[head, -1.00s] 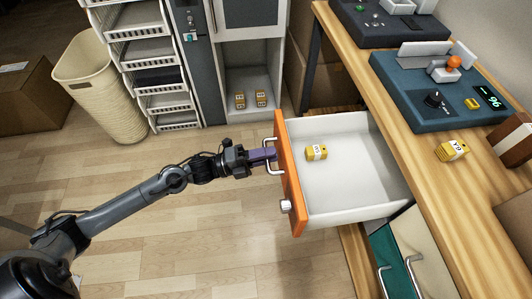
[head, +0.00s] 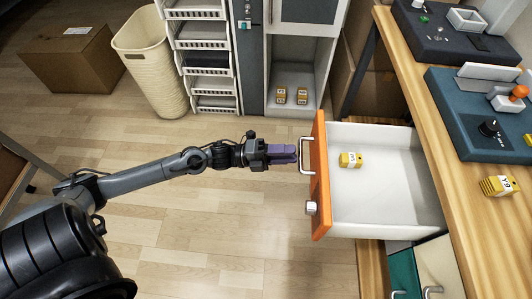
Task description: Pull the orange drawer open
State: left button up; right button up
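The orange drawer front (head: 320,190) stands well out from the bench, with the white drawer box (head: 385,205) exposed behind it. A silver handle (head: 303,156) and a pale knob (head: 311,208) are on the front. My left gripper (head: 294,153) is just left of the handle, pointing at it. Its purple fingers look slightly parted, with nothing between them, and their tips appear just clear of the handle bar. My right gripper is out of view.
A small yellow box (head: 351,160) lies inside the drawer. Another yellow block (head: 498,186) lies on the wooden bench top (head: 455,190). A cream bin (head: 150,65) and a cardboard box (head: 70,62) stand at the back left. The floor left of the drawer is clear.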

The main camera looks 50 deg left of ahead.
pick_arm(q)
jog(key=v, duration=0.6)
jog(key=shift+s+a, duration=0.25)
jog(key=shift+a, duration=0.05)
